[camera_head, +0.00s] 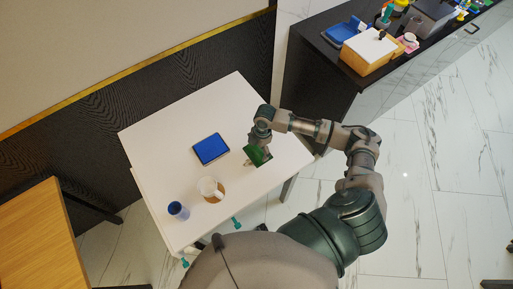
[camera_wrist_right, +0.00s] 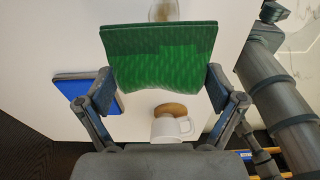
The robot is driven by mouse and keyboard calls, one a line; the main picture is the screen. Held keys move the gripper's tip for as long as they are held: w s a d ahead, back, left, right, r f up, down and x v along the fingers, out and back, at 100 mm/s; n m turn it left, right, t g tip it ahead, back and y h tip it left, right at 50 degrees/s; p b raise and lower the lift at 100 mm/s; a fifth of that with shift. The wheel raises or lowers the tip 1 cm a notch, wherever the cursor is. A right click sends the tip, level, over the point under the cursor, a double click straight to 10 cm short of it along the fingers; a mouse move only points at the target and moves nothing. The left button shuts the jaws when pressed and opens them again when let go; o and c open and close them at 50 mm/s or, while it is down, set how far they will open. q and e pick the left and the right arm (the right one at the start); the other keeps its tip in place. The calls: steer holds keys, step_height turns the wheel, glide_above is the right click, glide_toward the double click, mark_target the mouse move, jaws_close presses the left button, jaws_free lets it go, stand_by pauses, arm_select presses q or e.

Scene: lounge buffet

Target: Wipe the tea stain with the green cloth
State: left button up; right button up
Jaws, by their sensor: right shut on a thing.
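My right gripper (camera_head: 258,156) is shut on the green cloth (camera_head: 256,154) over the right part of the white table (camera_head: 285,157). In the right wrist view the cloth (camera_wrist_right: 165,55) spans both fingers. I cannot tell whether it touches the tabletop. A brownish oval patch (camera_wrist_right: 163,10) shows just past the cloth's top edge; it may be the tea stain, partly hidden. A white mug (camera_head: 208,186) stands by a brown round patch (camera_head: 221,190), perhaps a coaster; both show in the right wrist view, the mug (camera_wrist_right: 171,128) and the patch (camera_wrist_right: 170,110). My left gripper is out of view.
A blue tablet-like object (camera_head: 210,148) lies left of the cloth. A dark counter (camera_head: 322,72) with a wooden box (camera_head: 368,52) and other items is at upper right. The table's far left part is clear.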

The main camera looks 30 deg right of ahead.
steer(key=shift+a+r+p, duration=0.1)
steer(key=shift+r+p, duration=0.1)
steer(key=shift+p, duration=0.4)
steer(key=f+b, duration=0.1)
steer(key=f, duration=0.1)
steer(key=f+b, duration=0.1)
steer(key=f, duration=0.2)
steer(key=shift+a, duration=0.2)
steer(key=shift+f, duration=0.25)
steer(key=shift+d+f, duration=0.25)
steer(key=shift+f, duration=0.05)
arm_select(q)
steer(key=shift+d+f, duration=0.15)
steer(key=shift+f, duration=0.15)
